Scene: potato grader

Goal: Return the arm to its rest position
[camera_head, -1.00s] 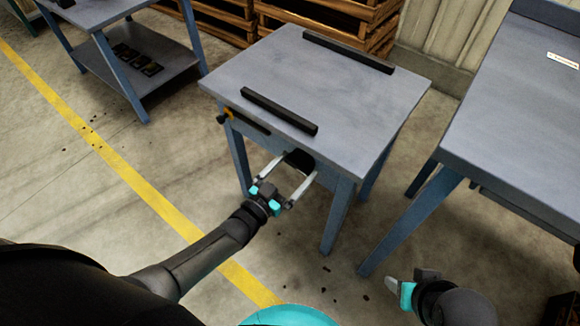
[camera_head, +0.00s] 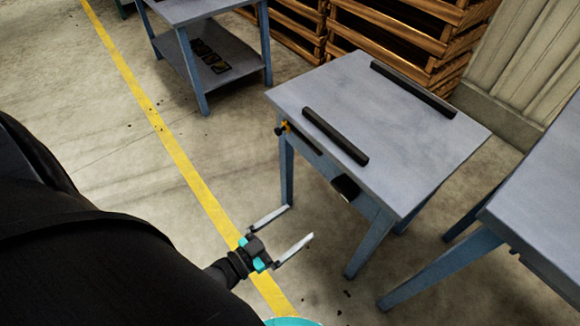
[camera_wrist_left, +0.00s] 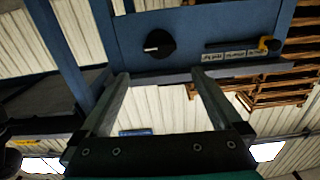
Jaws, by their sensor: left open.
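My left gripper (camera_head: 298,229) is open and empty in the head view, in front of and below the small grey-topped blue table (camera_head: 400,110). Its two pale fingers point toward the table and stand apart from it. A black knob (camera_head: 345,187) sits on the table's front apron, beyond the fingertips. In the left wrist view the open left gripper (camera_wrist_left: 160,85) shows with nothing between its fingers, and the black knob (camera_wrist_left: 159,44) appears above them. My right gripper is outside these views now.
Two black bars (camera_head: 335,135) lie on the small table. A grey bench (camera_head: 540,210) stands at the right. Wooden crates (camera_head: 400,40) are stacked behind. A shelved blue table (camera_head: 215,60) stands at the back left. A yellow line (camera_head: 165,140) crosses the open floor.

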